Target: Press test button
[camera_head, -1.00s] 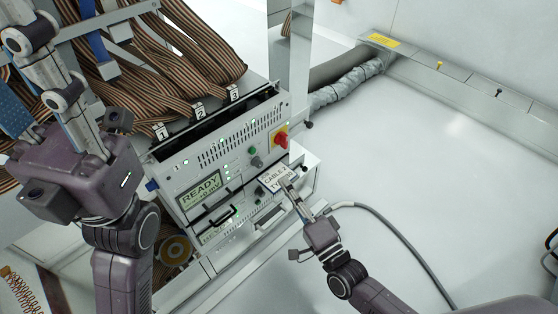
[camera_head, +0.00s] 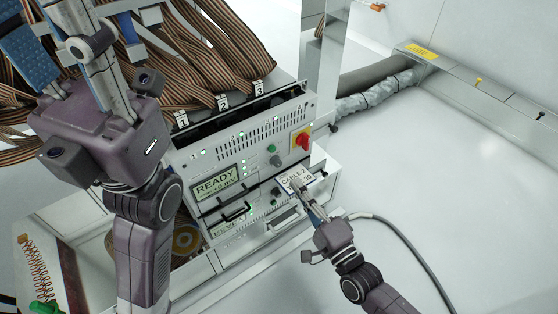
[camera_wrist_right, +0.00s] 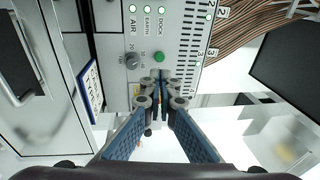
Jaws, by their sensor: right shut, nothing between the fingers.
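A small green round button (camera_head: 272,148) sits on the grey front panel of the tester (camera_head: 225,160), above a dark knob (camera_head: 275,161). In the right wrist view, the green button (camera_wrist_right: 159,57) is just beyond the fingertips of my right gripper (camera_wrist_right: 161,77). That gripper is shut and empty; contact with the button cannot be told. In the head view my right gripper (camera_head: 294,184) is in front of the "CABLE 2" label (camera_head: 300,176) and below the button. My left gripper (camera_head: 75,20) is in front of the ribbon cables, its blue-padded fingers spread apart.
A red-on-yellow rotary switch (camera_head: 302,138) is right of the button. A display (camera_head: 216,185) reads READY. Striped ribbon cables (camera_head: 190,60) run into slots tagged 1, 2 and 3. A drawer handle (camera_head: 236,211) juts out below. The white surface (camera_head: 430,160) on the right is mostly clear.

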